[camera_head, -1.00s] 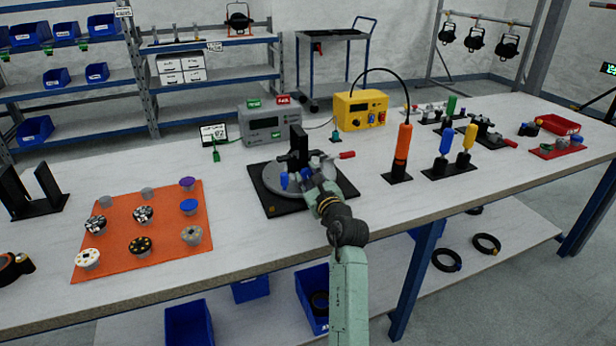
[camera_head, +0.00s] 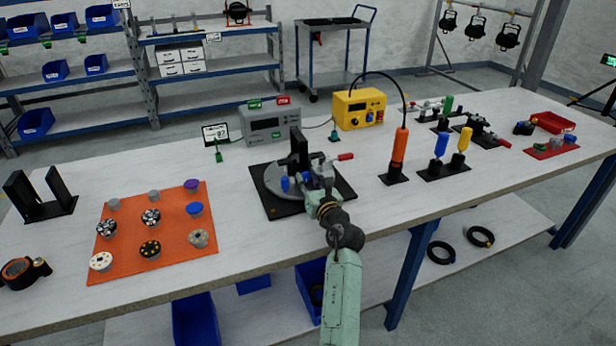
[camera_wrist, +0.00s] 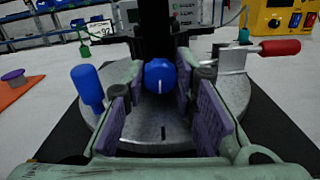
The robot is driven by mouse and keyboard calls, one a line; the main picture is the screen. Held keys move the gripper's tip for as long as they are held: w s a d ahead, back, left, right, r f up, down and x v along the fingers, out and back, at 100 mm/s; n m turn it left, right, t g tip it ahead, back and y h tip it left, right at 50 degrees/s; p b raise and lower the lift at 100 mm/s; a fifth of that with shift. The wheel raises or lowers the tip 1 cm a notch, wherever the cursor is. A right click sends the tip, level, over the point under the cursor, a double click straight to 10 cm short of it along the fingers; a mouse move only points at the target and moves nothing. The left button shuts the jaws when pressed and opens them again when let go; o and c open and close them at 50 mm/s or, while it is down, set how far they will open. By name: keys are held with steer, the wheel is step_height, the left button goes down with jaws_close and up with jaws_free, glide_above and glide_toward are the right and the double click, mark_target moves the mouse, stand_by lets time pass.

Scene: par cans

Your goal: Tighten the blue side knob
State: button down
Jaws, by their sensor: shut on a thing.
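The blue side knob (camera_wrist: 160,75) shows in the wrist view with a white line on its lower face. It sits in front of a black upright post (camera_wrist: 157,25) above a round grey metal plate (camera_wrist: 162,133). My gripper (camera_wrist: 168,90) has its purple-padded fingers on either side of the knob and is shut on it. In the head view my gripper (camera_head: 322,192) is at the front of the fixture's black base (camera_head: 277,209). There my gripper makes the knob hard to make out.
A blue upright handle (camera_wrist: 88,88) stands left of my fingers, and a red-handled clamp (camera_wrist: 280,47) is at the right. An orange mat (camera_head: 165,260) with several pucks lies to the left. An orange tool (camera_head: 399,150) stands to the right. Bare table lies between mat and fixture.

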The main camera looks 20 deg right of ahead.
steer(key=c, duration=1.3)
jaws_free()
steer(key=s, duration=1.2)
steer(key=shift+d, duration=0.2)
